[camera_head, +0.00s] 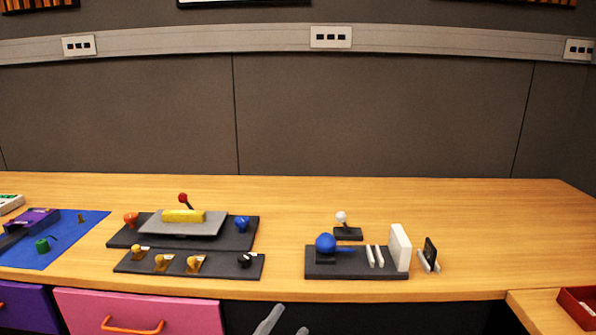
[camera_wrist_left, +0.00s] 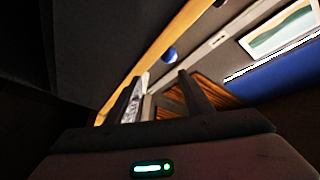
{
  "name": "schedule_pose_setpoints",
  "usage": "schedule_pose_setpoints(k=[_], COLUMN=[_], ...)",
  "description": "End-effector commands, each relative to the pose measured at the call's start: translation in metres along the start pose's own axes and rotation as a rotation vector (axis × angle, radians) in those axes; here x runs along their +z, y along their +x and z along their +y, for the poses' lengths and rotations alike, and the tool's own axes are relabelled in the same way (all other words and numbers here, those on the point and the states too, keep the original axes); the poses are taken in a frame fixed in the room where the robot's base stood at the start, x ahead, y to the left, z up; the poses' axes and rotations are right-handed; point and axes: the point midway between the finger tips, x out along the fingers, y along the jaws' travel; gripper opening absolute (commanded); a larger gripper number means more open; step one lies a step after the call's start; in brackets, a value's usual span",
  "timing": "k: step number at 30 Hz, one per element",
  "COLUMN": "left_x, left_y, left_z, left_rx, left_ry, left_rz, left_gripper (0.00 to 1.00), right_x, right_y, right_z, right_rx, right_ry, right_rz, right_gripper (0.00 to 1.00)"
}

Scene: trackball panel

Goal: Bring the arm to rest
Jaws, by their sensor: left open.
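My left gripper (camera_head: 291,318) shows only as grey fingertips at the bottom edge of the head view, in front of the table's front edge. In the left wrist view its two dark fingers (camera_wrist_left: 160,76) stand apart with nothing held between them. The trackball panel (camera_head: 365,271) is a dark base on the table, right of centre. It carries a blue ball (camera_head: 326,242), two white strips and an upright white plate (camera_head: 400,246). The gripper is apart from it, nearer to me and lower left in the head view. My right gripper is not in view.
A dark panel with coloured knobs (camera_head: 250,229) and a lower switch strip (camera_head: 220,264) lie left of centre. A white-knobbed joystick (camera_head: 342,220) stands behind the trackball. A small dark-and-white item (camera_head: 430,252) stands right.

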Motion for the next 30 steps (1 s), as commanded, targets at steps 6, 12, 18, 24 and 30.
schedule_pose_setpoints(k=[6,12,18,24,30], left_x=[0.081,0.126,0.138,0.139,0.135], left_y=[-0.086,-0.186,-0.258,-0.31,-0.356], left_z=[0.06,0.114,0.146,0.165,0.18], left_rx=[0.125,0.208,0.249,0.271,0.287], left_ry=[-0.336,-0.606,-0.766,-0.869,-0.951], left_rz=[-0.376,-0.708,-0.925,-1.076,-1.209], left_gripper=[0.46,0.46,0.46,0.46,0.46], right_x=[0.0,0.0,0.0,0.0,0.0], right_y=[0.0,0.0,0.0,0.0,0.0], right_z=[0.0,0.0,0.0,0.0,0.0], right_rx=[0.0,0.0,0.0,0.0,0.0], right_ry=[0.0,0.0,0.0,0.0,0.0], right_rz=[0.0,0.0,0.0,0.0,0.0], right_gripper=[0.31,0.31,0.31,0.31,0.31])
